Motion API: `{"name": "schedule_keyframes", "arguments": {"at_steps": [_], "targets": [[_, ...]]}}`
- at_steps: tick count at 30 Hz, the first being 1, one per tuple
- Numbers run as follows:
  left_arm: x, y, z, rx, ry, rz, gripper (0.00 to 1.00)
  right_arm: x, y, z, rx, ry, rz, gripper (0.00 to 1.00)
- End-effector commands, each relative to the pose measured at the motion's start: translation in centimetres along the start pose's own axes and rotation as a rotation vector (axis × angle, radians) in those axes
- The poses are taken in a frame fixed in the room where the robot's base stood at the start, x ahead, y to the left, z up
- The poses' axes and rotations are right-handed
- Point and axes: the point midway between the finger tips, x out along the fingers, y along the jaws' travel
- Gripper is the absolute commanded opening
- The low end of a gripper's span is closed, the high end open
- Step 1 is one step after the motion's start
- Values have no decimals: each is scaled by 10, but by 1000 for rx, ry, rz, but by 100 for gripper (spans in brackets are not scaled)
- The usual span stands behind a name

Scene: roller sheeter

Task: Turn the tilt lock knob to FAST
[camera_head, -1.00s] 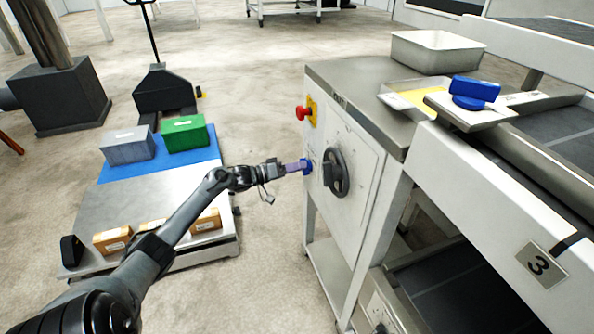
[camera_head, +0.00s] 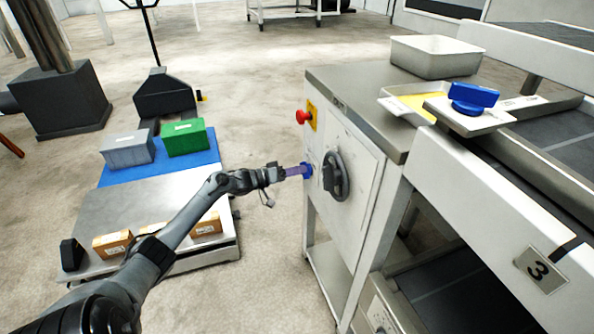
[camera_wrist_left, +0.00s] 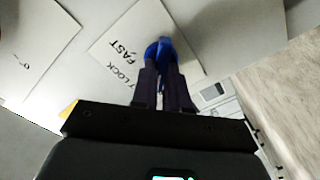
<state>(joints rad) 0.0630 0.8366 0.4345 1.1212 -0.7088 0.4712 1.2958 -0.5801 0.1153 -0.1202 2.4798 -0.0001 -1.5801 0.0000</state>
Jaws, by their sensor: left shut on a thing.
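The tilt lock knob (camera_head: 307,170) is small and blue, on the white front panel of the sheeter cabinet. In the left wrist view the blue knob (camera_wrist_left: 166,52) sits between the fingertips, beside a white label (camera_wrist_left: 122,50) reading "FAST" and, in part, "LOCK". My left gripper (camera_head: 300,171) reaches in from the left and is shut on the knob; its dark fingers also show in the left wrist view (camera_wrist_left: 163,75). The fingers hide part of the knob and label. My right gripper is not in view.
A large black handwheel (camera_head: 335,176) is right of the knob. A red button on a yellow plate (camera_head: 312,114) sits above it. A cart with boxes (camera_head: 130,206) stands at the left. A blue-handled thing (camera_head: 473,97) rests on the machine top.

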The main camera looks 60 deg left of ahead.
Motion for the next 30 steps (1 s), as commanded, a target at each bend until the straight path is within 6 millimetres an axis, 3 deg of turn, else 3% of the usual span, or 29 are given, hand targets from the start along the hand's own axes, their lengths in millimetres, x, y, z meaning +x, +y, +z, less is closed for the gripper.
{"name": "schedule_keyframes", "arguments": {"at_steps": [8,30], "targets": [[0,4,-3,155,-1,-1,0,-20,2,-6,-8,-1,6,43],[0,6,0,849,0,1,0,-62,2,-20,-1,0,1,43]]}}
